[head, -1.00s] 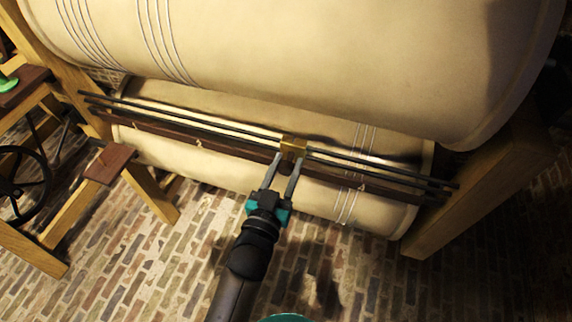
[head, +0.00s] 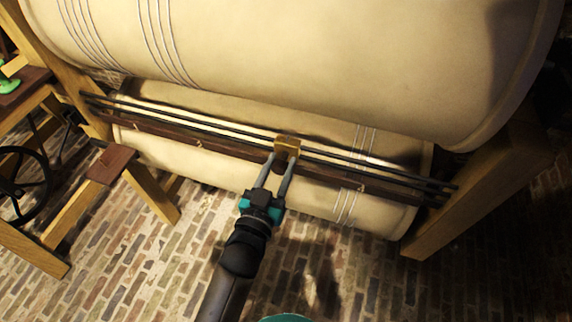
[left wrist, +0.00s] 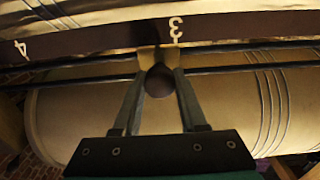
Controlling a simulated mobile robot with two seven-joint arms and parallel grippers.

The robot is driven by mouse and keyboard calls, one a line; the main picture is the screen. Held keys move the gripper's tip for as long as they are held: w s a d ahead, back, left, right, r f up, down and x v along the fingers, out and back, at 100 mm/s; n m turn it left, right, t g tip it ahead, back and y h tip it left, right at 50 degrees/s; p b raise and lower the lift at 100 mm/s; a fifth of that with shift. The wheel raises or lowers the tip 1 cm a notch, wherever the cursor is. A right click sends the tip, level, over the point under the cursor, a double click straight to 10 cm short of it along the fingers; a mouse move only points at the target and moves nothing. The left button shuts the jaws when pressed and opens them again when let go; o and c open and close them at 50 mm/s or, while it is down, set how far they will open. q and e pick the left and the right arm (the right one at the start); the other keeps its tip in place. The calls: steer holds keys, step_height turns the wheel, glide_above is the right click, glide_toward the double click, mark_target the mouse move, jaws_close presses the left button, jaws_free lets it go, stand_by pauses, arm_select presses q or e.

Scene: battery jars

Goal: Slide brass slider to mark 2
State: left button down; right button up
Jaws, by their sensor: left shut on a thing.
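The brass slider (head: 287,144) sits on two dark rods (head: 225,131) just right of the middle of their length. It also shows in the left wrist view (left wrist: 149,53), with a dark round knob (left wrist: 160,81) on its front. My left gripper (head: 281,161) has its two fingers on either side of that knob and is shut on it. In the left wrist view, a dark brown scale board (left wrist: 100,42) carries a white 3 (left wrist: 175,31) just right of the slider and a white 4 (left wrist: 22,48) far left. No mark 2 is in view. My right gripper is not in view.
A large cream drum (head: 300,60) hangs above the rods, and another cream drum (head: 215,173) lies below them. Wooden posts stand at left and right (head: 480,190). A wooden stand with a dark wheel (head: 20,185) is at left. The brick floor in front is clear.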

arm_select(q)
steer(key=p, duration=0.2)
glide_above(237, 154)
steer(key=s+d, duration=0.1)
steer(key=s, duration=0.3)
steer(key=shift+w+a+b, duration=0.1)
steer(key=shift+w+a, duration=0.55)
steer(key=shift+a, duration=1.3)
steer(key=shift+w+a+b, duration=0.15)
steer(key=shift+w+a, duration=0.55)
steer(key=shift+a, duration=1.3)
steer(key=shift+w+a+b, duration=0.1)
steer(key=shift+w+a, duration=0.55)
steer(key=shift+a, duration=1.3)
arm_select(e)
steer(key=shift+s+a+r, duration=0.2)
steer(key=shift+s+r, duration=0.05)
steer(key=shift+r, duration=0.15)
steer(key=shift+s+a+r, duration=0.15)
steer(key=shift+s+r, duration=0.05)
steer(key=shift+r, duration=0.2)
arm_select(q)
steer(key=shift+c, duration=2.3)
jaws_free()
steer(key=p+v, duration=0.2)
steer(key=v, duration=1.3)
steer(key=shift+s, duration=0.15)
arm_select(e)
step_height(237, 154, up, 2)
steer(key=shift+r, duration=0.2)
